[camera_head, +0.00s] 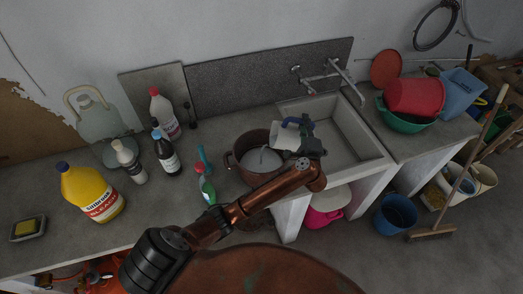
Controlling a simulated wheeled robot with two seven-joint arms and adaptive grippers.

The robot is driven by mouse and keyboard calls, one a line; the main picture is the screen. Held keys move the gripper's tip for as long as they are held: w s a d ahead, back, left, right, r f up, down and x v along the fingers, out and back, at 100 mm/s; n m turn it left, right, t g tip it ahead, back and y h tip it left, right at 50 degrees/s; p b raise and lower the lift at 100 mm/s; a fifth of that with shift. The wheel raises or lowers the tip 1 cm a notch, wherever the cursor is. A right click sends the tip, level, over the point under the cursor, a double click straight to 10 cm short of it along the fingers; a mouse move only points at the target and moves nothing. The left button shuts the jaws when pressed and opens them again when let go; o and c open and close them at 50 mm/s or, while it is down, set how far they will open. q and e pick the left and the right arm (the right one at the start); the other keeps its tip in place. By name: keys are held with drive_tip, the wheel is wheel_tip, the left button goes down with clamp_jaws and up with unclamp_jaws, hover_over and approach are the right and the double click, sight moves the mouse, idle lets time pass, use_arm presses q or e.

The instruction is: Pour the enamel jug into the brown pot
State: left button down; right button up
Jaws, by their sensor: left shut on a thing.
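The enamel jug (284,139) is white with a blue handle. It is tilted, its mouth toward the left, above the right side of the brown pot. The brown pot (242,171) stands on the counter left of the sink, with pale grey contents and a thin light streak inside; I cannot tell whether the streak is falling liquid. My left gripper (305,138) is shut on the jug at its handle side, near the sink's left edge. The fingertips are partly hidden by the jug and its handle. My right gripper is not in view.
A dark bottle (167,157), a yellow bleach jug (92,191) and a glass demijohn (98,122) are further left. The sink (352,132) is empty on the right.

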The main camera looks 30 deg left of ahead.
sight(296, 121)
use_arm(q)
drive_tip(key=shift+s+a+r+n+b, duration=0.15)
drive_tip(key=shift+s+a+n+b, duration=0.25)
drive_tip(key=shift+a, duration=0.3)
drive_tip(key=shift+s+a+r+n+b, duration=0.15)
drive_tip(key=shift+s+a+n+b, duration=0.25)
drive_tip(key=shift+a, duration=0.3)
idle(0.6)
